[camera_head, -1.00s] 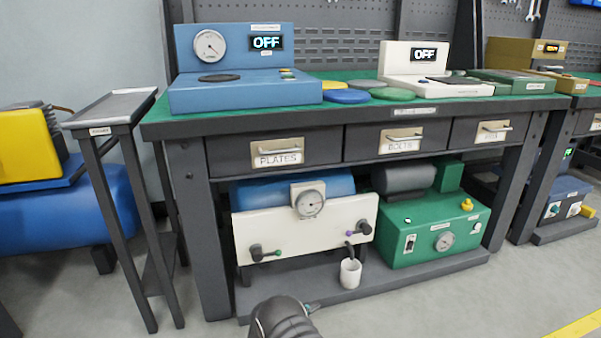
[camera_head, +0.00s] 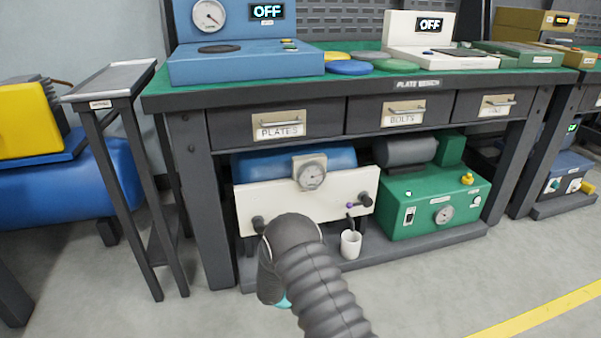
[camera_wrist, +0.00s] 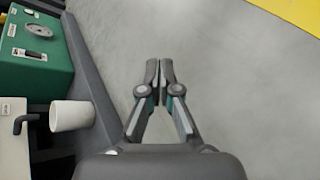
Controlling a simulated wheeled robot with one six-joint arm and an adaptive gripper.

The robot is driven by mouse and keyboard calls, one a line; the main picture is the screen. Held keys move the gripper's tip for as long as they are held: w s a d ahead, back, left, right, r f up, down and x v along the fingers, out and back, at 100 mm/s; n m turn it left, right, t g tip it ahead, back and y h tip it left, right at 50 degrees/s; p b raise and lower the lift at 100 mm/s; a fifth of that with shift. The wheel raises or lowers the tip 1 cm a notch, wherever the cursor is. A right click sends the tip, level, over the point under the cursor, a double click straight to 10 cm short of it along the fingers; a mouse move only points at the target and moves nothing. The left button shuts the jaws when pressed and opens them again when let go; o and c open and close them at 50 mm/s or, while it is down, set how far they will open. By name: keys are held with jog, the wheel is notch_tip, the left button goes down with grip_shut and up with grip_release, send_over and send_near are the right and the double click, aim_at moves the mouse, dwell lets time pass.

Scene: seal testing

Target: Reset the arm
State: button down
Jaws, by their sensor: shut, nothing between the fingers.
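My gripper (camera_wrist: 160,88) shows in the wrist view with its two fingertips together and nothing between them. It hangs over bare grey floor, to the right of the lower shelf edge and the white cup. In the head view my arm (camera_head: 310,270) rises at the bottom middle, in front of the bench's lower shelf. The gripper's fingers are hidden there behind or below the arm. The arm covers part of the cream panel machine (camera_head: 280,205).
The plate bench (camera_head: 360,95) stands ahead, with a white cup (camera_head: 350,244) and a green pump unit (camera_head: 435,200) on its lower shelf (camera_head: 440,240). A narrow side stand (camera_head: 110,80) is at left. Open floor (camera_head: 480,280) lies at the right front.

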jog(key=s+d+r+m+t+y+p, duration=0.1)
jog(key=s+d+r+m+y+p, duration=0.1)
jog(key=s+r, duration=0.7)
jog(key=s+d+r+m+t+y+p, duration=0.1)
jog(key=s+r+y, duration=0.5)
jog(key=r, duration=2)
jog(key=s+d+r+m+t+y+p, duration=0.2)
jog(key=s+r+m+p, duration=0.3)
jog(key=s+r, duration=0.8)
notch_tip(320, 180, up, 5)
jog(key=shift+d+r+m+t+y+p, duration=0.2)
jog(key=shift+d+m+t+y+p, duration=0.15)
jog(key=shift+m+t+y, duration=0.4)
jog(key=shift+s, duration=0.1)
